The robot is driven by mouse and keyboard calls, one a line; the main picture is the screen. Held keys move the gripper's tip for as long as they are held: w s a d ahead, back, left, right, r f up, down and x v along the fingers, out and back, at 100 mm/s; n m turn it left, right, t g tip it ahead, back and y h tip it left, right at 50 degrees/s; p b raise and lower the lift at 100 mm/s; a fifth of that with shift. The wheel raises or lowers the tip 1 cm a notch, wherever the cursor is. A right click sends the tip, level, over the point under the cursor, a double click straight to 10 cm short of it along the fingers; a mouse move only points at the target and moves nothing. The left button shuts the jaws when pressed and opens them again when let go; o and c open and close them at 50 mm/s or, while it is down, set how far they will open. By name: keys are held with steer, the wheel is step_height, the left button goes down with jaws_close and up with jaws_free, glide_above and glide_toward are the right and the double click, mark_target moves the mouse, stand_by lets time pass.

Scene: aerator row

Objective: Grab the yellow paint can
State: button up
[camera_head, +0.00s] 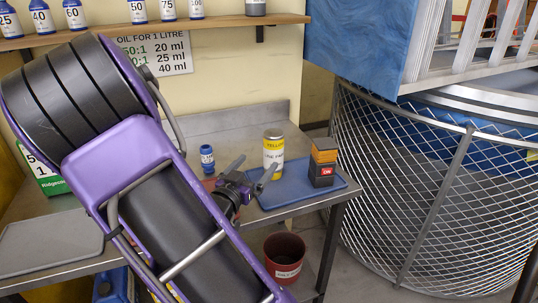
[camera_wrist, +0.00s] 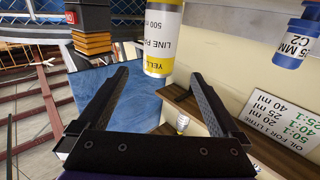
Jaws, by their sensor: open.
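The yellow paint can (camera_head: 273,153) is a white cylinder with yellow bands and a pale lid. It stands upright on the blue tray (camera_head: 296,195) on the metal bench. In the wrist view the can (camera_wrist: 163,40) appears upside down, at the top centre. My gripper (camera_head: 254,172) is open and empty, to the left of the can in the head view, with one finger overlapping its lower edge. In the wrist view my gripper (camera_wrist: 160,75) has its fingers spread, and the can shows beyond the gap between the tips. I cannot tell the exact distance.
A black and orange box stack (camera_head: 322,162) stands right of the can on the tray. A small blue bottle (camera_head: 207,157) stands left of my gripper. A dark red bucket (camera_head: 284,257) sits below the bench. A wire mesh basket (camera_head: 430,190) stands at the right.

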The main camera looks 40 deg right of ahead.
mark_target(269, 149)
steer(key=x, duration=0.9)
steer(key=shift+w+d+b, duration=0.1)
steer(key=shift+d+b, duration=0.05)
steer(key=shift+b, duration=0.2)
steer(key=x, duration=0.5)
steer(key=shift+d, duration=0.3)
steer(key=shift+c, duration=0.2)
jaws_close()
